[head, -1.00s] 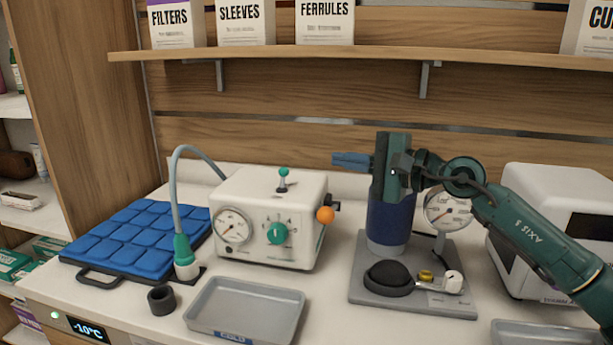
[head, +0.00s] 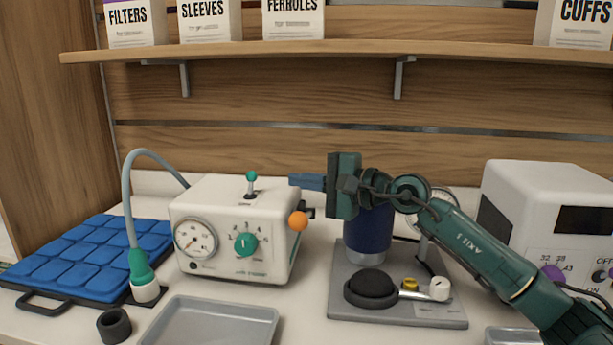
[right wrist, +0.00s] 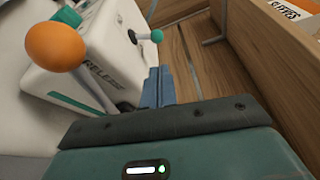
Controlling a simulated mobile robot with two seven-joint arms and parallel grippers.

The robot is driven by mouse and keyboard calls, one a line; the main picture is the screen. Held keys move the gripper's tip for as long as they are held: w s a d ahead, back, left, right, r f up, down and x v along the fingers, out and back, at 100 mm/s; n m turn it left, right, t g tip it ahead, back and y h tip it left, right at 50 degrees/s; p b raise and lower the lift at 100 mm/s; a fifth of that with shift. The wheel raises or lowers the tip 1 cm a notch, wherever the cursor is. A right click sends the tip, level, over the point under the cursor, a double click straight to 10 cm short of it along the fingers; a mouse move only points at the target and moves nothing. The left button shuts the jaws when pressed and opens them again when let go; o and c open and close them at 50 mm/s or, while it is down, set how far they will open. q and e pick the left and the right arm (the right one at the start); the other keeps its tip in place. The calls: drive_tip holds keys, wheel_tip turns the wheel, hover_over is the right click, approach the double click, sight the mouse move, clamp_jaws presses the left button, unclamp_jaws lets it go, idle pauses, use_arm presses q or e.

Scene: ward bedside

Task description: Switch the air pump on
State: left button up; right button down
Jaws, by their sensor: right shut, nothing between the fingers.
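The air pump (head: 228,263) is a white box with a round gauge, a green dial and an orange ball knob (head: 298,221) on its right side. A small toggle switch (head: 252,180) with a green tip stands on its top; it also shows in the right wrist view (right wrist: 157,36). My right gripper (head: 293,180) is shut and empty, its blue fingers pointing left. It is to the right of the toggle, above and behind the orange knob, apart from the toggle in the head view. In the right wrist view the fingers (right wrist: 158,82) are together. My left gripper is not in view.
A blue padded mat (head: 80,255) and a hose end (head: 143,278) lie left of the pump. A grey tray (head: 215,325) and a black ring (head: 114,326) are in front. A gauge stand (head: 395,310) and a white box (head: 550,215) are on the right. A shelf (head: 330,49) runs above.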

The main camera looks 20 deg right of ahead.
sight(273, 193)
drive_tip(key=p+x, duration=0.1)
drive_tip(key=x, duration=0.5)
drive_tip(key=shift+w+a, duration=0.25)
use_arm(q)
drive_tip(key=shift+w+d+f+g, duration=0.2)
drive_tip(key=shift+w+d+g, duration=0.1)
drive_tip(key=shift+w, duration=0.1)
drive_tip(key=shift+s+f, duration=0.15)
use_arm(e)
drive_tip(key=shift+s+r, duration=0.1)
drive_tip(key=shift+s, duration=0.05)
